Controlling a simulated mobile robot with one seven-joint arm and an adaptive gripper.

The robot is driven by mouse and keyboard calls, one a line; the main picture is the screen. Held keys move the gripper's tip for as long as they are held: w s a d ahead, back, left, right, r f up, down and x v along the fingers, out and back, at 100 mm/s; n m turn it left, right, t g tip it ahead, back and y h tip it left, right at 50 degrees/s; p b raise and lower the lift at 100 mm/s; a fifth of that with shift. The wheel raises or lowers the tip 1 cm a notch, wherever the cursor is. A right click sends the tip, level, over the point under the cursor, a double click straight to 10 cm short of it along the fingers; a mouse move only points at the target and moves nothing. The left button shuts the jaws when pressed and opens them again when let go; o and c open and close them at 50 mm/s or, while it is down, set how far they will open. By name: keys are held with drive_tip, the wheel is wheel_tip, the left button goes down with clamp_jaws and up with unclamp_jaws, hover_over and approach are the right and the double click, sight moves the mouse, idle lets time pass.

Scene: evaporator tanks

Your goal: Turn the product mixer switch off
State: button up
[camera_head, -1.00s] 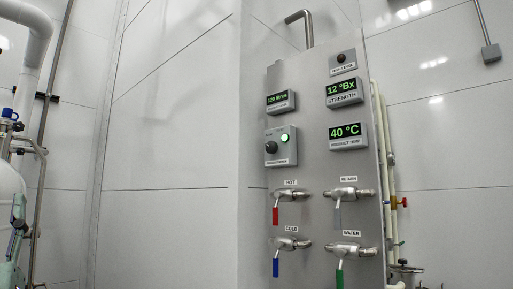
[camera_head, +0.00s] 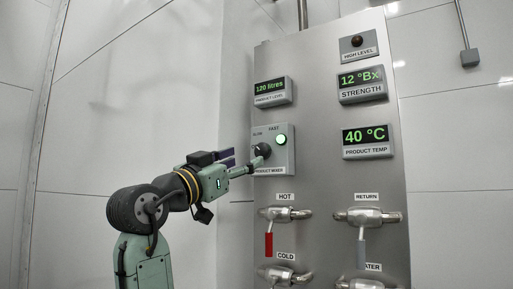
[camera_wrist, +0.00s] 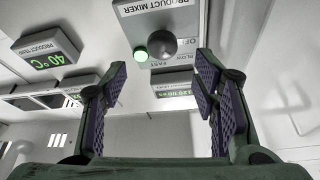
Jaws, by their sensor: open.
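The product mixer box (camera_head: 286,160) is a grey box on the left of the steel panel, with a dark round knob (camera_head: 262,150) and a lit green lamp (camera_head: 281,140). SLOW and FAST labels show above the knob; I cannot tell the pointer's setting. My gripper (camera_head: 246,163) is close to the knob from the left, its fingertips partly overlapping it. In the wrist view, turned upside down, my open gripper (camera_wrist: 162,74) has purple-padded fingers apart on either side, with the knob (camera_wrist: 162,44) between and beyond them. Nothing is held. Contact is not clear.
The product level display (camera_head: 272,92) sits just above the mixer box. The strength (camera_head: 362,85) and temperature (camera_head: 368,141) displays are at right. The hot valve (camera_head: 285,214) and return valve (camera_head: 365,216) stick out below. White wall (camera_head: 140,110) lies left.

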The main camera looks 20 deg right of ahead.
sight(260, 151)
drive_tip(key=p+x, duration=0.2)
drive_tip(key=x, duration=0.4)
drive_tip(key=shift+w+d+r, duration=0.1)
drive_tip(key=shift+w+r, duration=0.05)
drive_tip(key=shift+w+d+r+p, duration=0.15)
drive_tip(key=shift+w+d+p, duration=0.3)
drive_tip(key=shift+d, duration=0.1)
drive_tip(key=c, duration=1.1)
